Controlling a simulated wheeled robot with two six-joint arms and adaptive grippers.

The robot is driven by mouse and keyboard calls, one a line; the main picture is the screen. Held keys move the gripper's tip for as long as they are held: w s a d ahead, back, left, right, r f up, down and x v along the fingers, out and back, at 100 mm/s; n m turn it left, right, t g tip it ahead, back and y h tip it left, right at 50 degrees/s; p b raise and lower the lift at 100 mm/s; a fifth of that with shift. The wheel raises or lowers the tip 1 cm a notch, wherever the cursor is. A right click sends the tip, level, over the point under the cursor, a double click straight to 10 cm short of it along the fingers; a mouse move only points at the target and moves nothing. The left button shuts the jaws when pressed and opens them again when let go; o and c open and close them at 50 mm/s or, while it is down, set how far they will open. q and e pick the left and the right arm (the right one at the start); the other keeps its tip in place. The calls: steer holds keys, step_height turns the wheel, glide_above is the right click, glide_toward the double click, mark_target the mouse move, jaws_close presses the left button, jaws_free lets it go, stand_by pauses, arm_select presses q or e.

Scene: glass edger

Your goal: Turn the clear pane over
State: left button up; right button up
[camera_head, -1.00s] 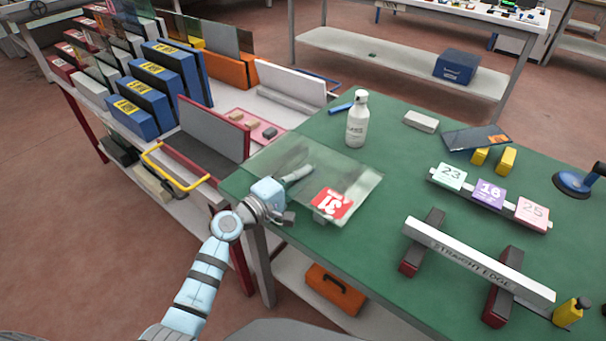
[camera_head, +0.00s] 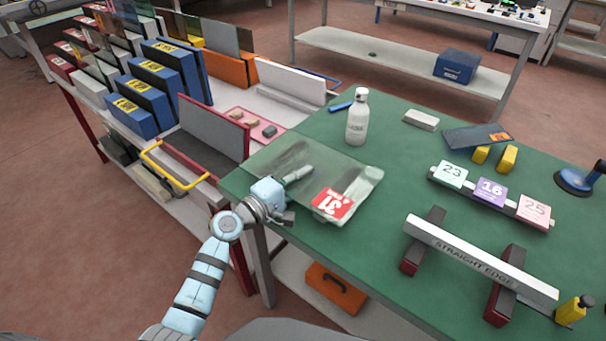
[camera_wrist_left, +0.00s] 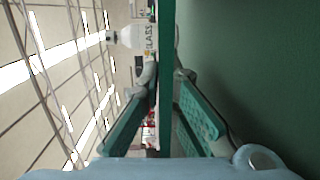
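The clear pane (camera_head: 265,160) lies level at the near left corner of the green table, with a red label marked 31 (camera_head: 332,203) at its right end. My left gripper (camera_head: 297,175) is at the pane's near long edge. In the left wrist view the pane (camera_wrist_left: 167,40) shows edge-on as a green strip between the two fingers (camera_wrist_left: 166,95). The fingers are close in on both its faces and look shut on it. In that view I cannot make out the pane's faces. My right gripper is not in view.
A white bottle (camera_head: 357,118) stands just behind the pane. Calendar blocks (camera_head: 491,191), a straight edge on two supports (camera_head: 480,258) and a blue suction cup (camera_head: 577,182) are to the right. A rack with upright boxes (camera_head: 150,92) stands left.

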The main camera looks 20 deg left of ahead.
arm_select(q)
steer(key=o, duration=0.5)
steer(key=shift+o, duration=0.2)
steer(key=v, duration=1.2)
steer(key=shift+s+r, duration=0.1)
